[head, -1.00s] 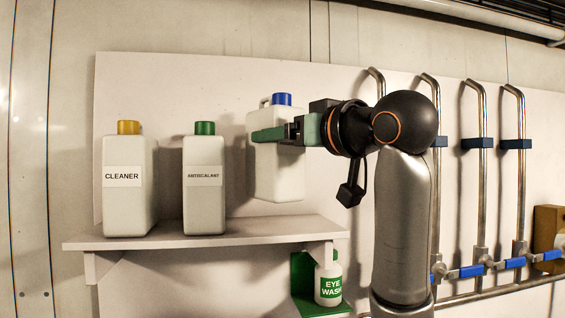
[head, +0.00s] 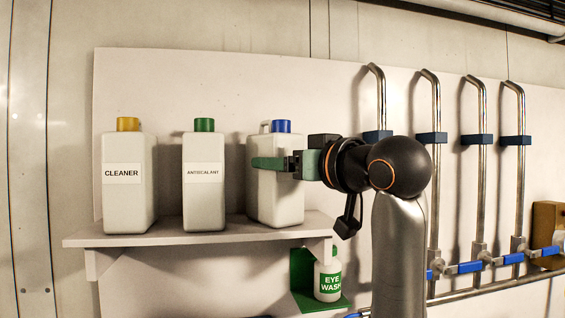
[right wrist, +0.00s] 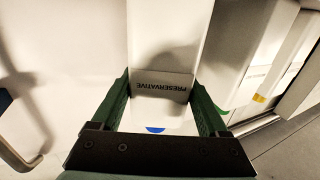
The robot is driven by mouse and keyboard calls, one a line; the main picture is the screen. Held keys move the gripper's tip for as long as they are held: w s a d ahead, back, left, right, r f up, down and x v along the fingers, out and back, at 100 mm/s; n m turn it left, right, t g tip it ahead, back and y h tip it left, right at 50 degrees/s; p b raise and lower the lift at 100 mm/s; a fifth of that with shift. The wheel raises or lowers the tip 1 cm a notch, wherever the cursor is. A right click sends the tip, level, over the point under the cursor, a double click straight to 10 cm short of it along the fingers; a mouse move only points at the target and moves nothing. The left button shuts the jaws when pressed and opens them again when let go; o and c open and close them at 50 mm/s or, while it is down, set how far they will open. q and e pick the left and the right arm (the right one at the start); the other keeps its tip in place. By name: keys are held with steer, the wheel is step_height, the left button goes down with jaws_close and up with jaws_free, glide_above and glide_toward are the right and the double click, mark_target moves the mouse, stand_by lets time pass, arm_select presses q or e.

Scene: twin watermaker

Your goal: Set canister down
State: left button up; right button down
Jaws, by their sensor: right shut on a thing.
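The white canister with a blue cap (head: 276,200) is at the right end of the shelf (head: 190,237) in the head view. Its base is level with the shelf top and appears to be on or just touching it; it stands upright. My right gripper (head: 272,164) is shut around its upper body from the right. In the right wrist view the two green fingers (right wrist: 165,108) flank the canister, whose label reads PRESERVATIVE (right wrist: 162,86) upside down. My left gripper is in no view.
A green-capped ANTISCALANT canister (head: 204,200) and a yellow-capped CLEANER canister (head: 124,205) stand to the left on the shelf. An eye wash bottle (head: 328,275) sits in a green holder below the shelf's right end. Metal pipes (head: 434,190) with blue clamps stand at right.

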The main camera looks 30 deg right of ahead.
jaws_free()
steer(key=s+d+b, duration=0.1)
steer(key=s+b, duration=0.2)
steer(key=s, duration=0.9)
steer(key=shift+d+r, duration=0.15)
steer(key=shift+d, duration=0.2)
